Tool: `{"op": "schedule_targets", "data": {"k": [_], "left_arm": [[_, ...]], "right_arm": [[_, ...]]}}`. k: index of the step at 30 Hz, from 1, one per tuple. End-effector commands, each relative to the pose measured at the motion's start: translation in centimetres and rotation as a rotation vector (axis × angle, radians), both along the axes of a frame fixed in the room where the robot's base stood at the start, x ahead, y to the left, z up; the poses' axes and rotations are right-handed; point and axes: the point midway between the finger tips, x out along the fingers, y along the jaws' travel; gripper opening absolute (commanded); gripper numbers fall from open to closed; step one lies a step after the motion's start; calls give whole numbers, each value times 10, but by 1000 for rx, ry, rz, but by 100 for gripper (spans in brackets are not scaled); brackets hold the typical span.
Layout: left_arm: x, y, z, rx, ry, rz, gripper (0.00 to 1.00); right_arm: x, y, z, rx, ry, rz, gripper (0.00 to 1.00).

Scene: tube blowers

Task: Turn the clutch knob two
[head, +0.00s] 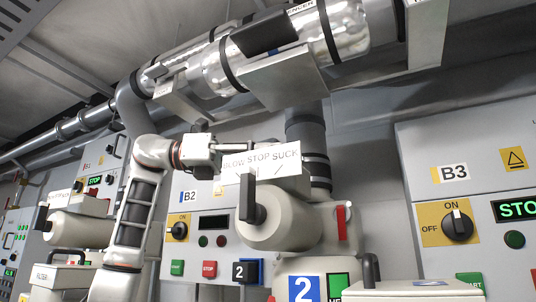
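Blower unit two carries a blue sign with a white 2 (304,288). On the front of its pale round housing (290,228) is a dark upright knob (248,198). A white label reading BLOW STOP SUCK (262,158) sits above it. The knob stands roughly vertical, near the left end of the label. My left arm rises from the lower left. Its gripper (215,150) is up beside the label's left end, above and left of the knob and apart from it. Its fingers are small and partly hidden, so their opening is unclear. My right gripper is not visible.
Panel B2 (212,222) stands behind the blower, with a dial and buttons. Panel B3 (420,190) is at the right. A clear tube (290,45) with black bands runs overhead, close above the gripper. Another blower (75,228) stands at the left, behind my arm.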

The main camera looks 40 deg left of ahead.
Motion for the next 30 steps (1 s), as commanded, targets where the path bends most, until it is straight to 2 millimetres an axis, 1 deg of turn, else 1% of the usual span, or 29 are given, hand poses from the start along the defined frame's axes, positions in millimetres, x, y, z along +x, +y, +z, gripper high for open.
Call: {"op": "schedule_targets", "data": {"k": [3, 5, 6, 7, 14, 20, 26, 30], "left_arm": [[0, 0, 0, 0, 0, 0, 28], [0, 0, 0, 0, 0, 0, 12], [0, 0, 0, 0, 0, 0, 2], [0, 0, 0, 0, 0, 0, 0], [0, 0, 0, 0, 0, 3, 0], [-2, -1, 0, 3, -2, 47, 0], [-5, -3, 0, 4, -4, 164, 0], [-7, -7, 1, 5, -5, 282, 0]], "right_arm": [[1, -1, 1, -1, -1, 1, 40], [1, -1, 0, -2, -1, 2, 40], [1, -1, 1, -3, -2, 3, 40], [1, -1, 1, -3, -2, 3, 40], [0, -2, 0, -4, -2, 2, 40], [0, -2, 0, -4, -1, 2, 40], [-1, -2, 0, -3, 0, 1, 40], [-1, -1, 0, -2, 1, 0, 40]]}}
